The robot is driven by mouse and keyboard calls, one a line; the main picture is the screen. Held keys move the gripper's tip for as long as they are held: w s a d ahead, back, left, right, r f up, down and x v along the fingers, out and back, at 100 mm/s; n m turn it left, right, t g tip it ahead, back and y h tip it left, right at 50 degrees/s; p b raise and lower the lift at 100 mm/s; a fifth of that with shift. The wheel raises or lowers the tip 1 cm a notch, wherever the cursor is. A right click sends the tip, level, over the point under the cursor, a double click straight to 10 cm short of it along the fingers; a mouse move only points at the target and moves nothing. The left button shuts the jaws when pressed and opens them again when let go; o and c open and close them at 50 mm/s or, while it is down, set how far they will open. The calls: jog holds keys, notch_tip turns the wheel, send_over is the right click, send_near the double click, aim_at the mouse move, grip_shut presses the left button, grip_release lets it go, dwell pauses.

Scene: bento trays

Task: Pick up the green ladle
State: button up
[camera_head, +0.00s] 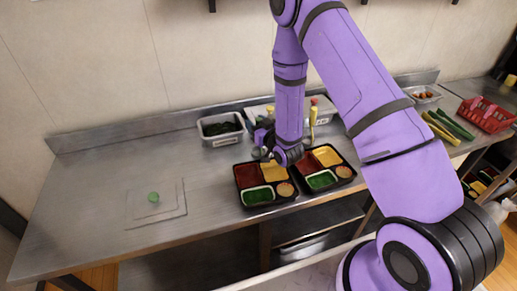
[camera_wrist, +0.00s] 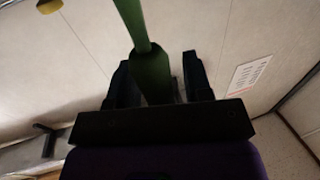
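The green ladle's long green handle (camera_wrist: 150,75) stands in the wrist view between the two dark fingers of my gripper (camera_wrist: 160,85). It lies close to the left finger, and a narrow gap shows at the right finger, so my gripper looks open around it. In the head view my gripper (camera_head: 266,143) is low over the counter, behind the bento trays. The green ladle cannot be made out there; my arm covers that area. Its bowl is not clearly visible.
Two black bento trays (camera_head: 239,181) with filled compartments sit at the counter's front edge. A yellow handle (camera_head: 312,119) stands beside my arm. A grey bin (camera_head: 222,141) is at the back. A red basket (camera_head: 486,124) is far right. The left counter (camera_head: 95,180) is mostly clear.

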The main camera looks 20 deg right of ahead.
grip_shut()
jog(key=shift+r, duration=0.15)
